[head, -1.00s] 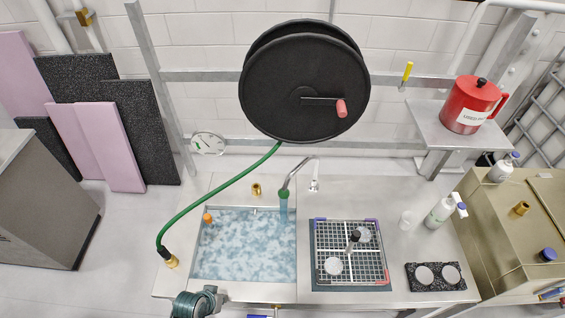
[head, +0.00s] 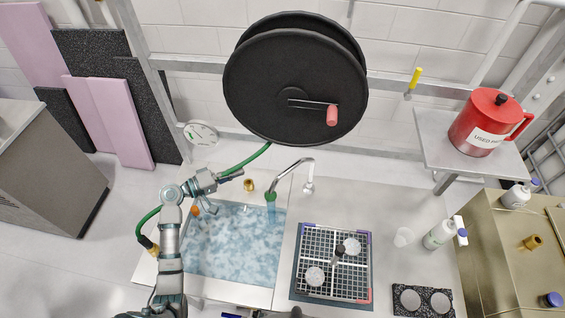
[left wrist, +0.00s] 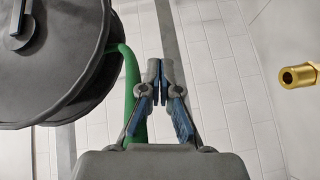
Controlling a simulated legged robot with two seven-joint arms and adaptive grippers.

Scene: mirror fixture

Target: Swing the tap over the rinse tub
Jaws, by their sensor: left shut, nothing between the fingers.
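The tap is a curved silver spout (head: 290,166) with a green nozzle (head: 270,196), behind the water-filled tub (head: 208,280). A blue stream falls from the nozzle into the tub's back right corner. I take this tub to be the rinse tub, but no label shows. My left gripper (head: 239,174) is over the tub's back edge, left of the tap and apart from it. In the left wrist view the left gripper (left wrist: 161,66) is shut and empty, its fingertips together. The spout is not seen in that view. My right gripper is not in view.
A black hose reel (head: 290,85) hangs above the tap, its green hose (head: 245,161) passing behind my left gripper. A brass fitting (head: 249,185) stands close by, also in the left wrist view (left wrist: 298,76). A grid rack (head: 318,262) lies right of the tub.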

